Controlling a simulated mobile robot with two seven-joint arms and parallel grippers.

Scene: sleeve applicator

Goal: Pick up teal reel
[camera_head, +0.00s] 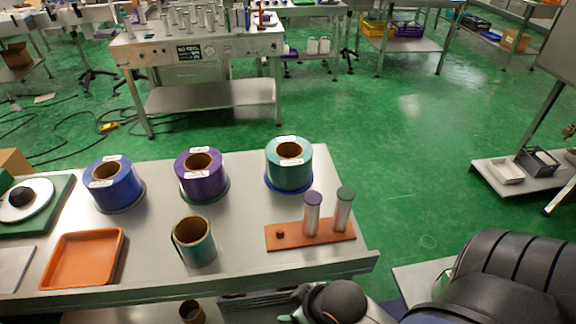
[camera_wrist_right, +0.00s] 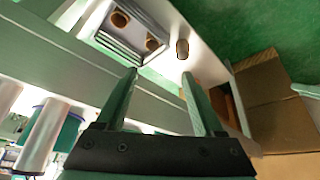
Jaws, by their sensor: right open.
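The teal reel (camera_head: 289,170) stands upright on the table's far right part, with a white label and a brown core. A smaller brown core with a thin teal wrap (camera_head: 194,243) stands nearer the front edge. My right gripper (camera_wrist_right: 160,74) is open and empty in the wrist view, its two fingers apart. In the head view, my right wrist is low at the bottom, beyond the table's front edge and well away from the reel; its fingers are mostly hidden there. My left gripper is not in view.
A purple reel (camera_head: 201,175) and a blue reel (camera_head: 113,184) stand left of the teal one. An orange board (camera_head: 265,239) with two upright posts lies in front of it. An orange tray (camera_head: 84,258) lies front left. Cardboard (camera_wrist_right: 280,115) shows in the wrist view.

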